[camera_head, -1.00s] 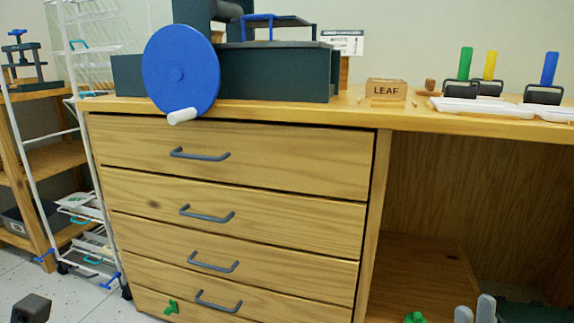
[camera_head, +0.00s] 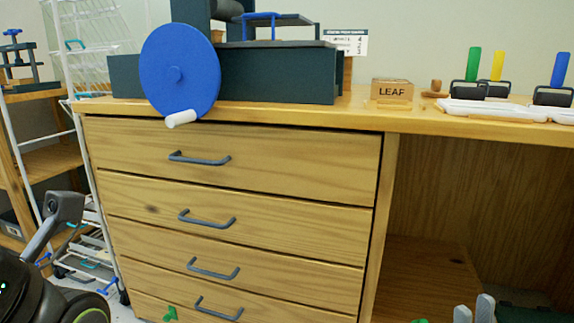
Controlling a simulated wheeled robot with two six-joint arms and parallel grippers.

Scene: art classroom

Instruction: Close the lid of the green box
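A dark green shape (camera_head: 528,314) shows at the bottom right edge, low in front of the open space under the table. It may be part of the green box, but most of it is cut off and I cannot see its lid. The two grey fingertips of my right gripper (camera_head: 474,311) poke up at the bottom edge, just left of that shape. The gap between them is too unclear to tell open from shut. Nothing shows held between the visible tips.
A wooden drawer cabinet (camera_head: 225,174) with shut drawers fills the middle. On its top stand a press with a blue wheel (camera_head: 180,72), a LEAF box (camera_head: 391,90) and several coloured-handled rollers. A white rack (camera_head: 97,60) stands left. Small green bits show low down.

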